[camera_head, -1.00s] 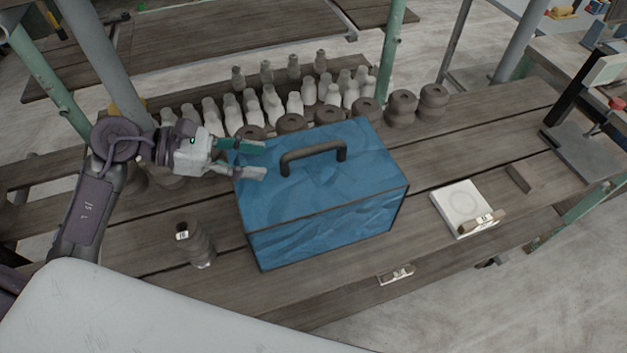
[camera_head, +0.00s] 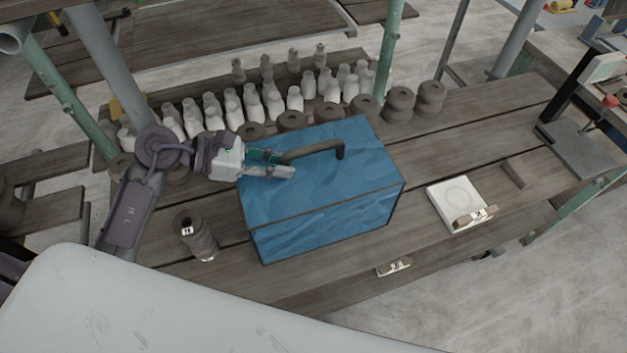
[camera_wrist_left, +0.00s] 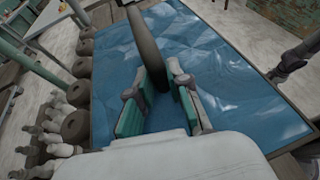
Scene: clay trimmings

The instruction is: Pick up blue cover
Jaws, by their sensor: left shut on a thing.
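The blue cover (camera_head: 325,205) is a box-shaped lid with dark edges and a dark arched handle (camera_head: 325,149) on top. It stands on the wooden table. My left gripper (camera_head: 284,163) is shut on the left end of the handle, just above the cover's top. In the left wrist view the handle (camera_wrist_left: 150,48) runs between the two green-padded fingers (camera_wrist_left: 158,95), with the blue top (camera_wrist_left: 235,85) below. What is under the cover is hidden. My right gripper is not in view.
Rows of pale clay bottles (camera_head: 253,101) and dark round pots (camera_head: 398,104) stand behind the cover. A dark ribbed piece (camera_head: 197,238) stands at its left. A white square slab (camera_head: 455,203) lies to the right, with free table between.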

